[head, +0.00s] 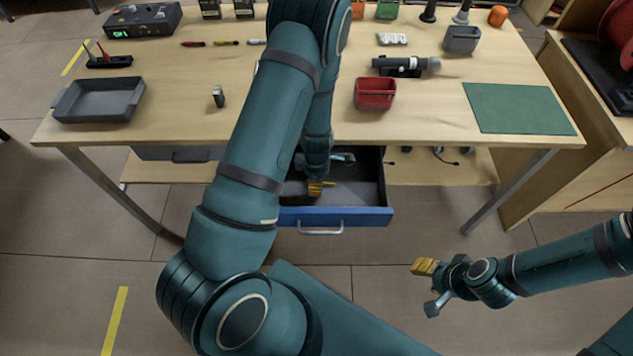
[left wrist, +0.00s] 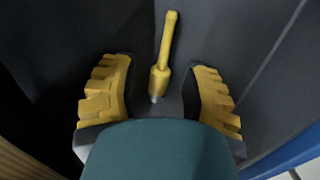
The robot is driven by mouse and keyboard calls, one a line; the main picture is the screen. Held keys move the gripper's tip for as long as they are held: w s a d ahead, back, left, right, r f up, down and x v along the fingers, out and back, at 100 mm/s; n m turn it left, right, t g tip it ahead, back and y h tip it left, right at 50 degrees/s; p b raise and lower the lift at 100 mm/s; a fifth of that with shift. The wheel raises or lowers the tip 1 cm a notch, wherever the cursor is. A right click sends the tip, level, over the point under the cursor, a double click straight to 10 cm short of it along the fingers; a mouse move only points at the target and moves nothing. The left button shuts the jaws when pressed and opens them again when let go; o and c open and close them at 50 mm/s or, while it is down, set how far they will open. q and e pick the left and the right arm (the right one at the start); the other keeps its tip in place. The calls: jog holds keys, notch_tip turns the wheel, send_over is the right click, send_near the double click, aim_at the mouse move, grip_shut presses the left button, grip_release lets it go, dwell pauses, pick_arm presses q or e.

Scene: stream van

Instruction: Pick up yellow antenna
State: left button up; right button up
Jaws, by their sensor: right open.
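The yellow antenna (left wrist: 165,48) shows in the left wrist view, lying on the dark floor of the open drawer (head: 342,216). It has a long thin shaft and a thicker base with a metal tip. My left gripper (left wrist: 158,88) is open, with one yellow-padded finger on each side of the antenna and gaps between. In the head view my left gripper (head: 318,187) reaches down into the drawer, and I cannot make out the antenna there. My right gripper (head: 430,286) is open and empty, out in front of the table at the right.
The wooden table (head: 200,110) stands above the drawer. On it are a grey tray (head: 99,101), a red bin (head: 375,93), a dark cylindrical device (head: 405,65) and a green mat (head: 518,109). The floor in front is clear.

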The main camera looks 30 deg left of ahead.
pick_arm(q)
grip_shut()
